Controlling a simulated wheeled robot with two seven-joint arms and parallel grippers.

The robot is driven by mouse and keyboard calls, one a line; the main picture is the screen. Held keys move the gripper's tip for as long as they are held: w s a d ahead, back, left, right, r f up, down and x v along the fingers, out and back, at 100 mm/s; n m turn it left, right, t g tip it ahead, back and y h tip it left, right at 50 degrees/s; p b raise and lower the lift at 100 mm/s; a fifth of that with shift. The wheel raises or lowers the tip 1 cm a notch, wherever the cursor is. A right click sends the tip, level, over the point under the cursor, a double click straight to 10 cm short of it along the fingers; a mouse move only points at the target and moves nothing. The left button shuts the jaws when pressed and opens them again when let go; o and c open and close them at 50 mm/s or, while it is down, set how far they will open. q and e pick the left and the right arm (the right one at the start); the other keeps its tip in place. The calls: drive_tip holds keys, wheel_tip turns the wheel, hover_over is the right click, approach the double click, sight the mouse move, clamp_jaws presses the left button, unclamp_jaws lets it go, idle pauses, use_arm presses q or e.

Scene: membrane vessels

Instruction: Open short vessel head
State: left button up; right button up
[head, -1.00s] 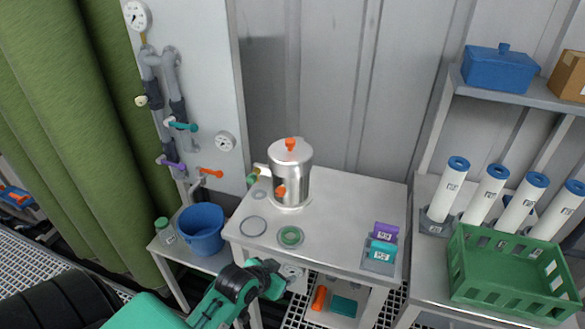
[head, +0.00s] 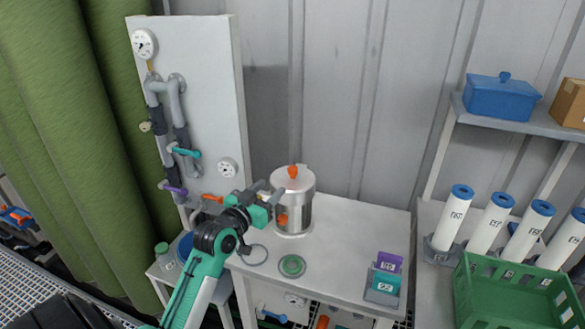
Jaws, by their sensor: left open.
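The short vessel (head: 293,212) is a silver metal cylinder standing upright on the white table. Its domed head (head: 292,179) is on top with an orange knob (head: 293,171). An orange part (head: 282,220) sits on the vessel's left front side. My left gripper (head: 271,194) is open at the left side of the vessel, a little below the height of its head. It hides part of the vessel's left side, and I cannot tell whether its fingers touch anything. My right gripper is not in the view.
A green ring (head: 292,265) and a grey ring (head: 253,254) lie on the table (head: 340,260). Purple and teal blocks (head: 387,272) stand at its right. A pipe panel (head: 205,90) with valve handles rises behind my left arm. The table's middle right is clear.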

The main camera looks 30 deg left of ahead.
sight(290, 170)
use_arm(q)
drive_tip(key=w+p, duration=0.2)
drive_tip(key=w, duration=0.8)
drive_tip(key=shift+w+a, duration=0.15)
drive_tip(key=shift+w, duration=0.2)
drive_tip(key=shift+w+p, duration=0.3)
drive_tip(key=shift+w, duration=0.5)
clamp_jaws()
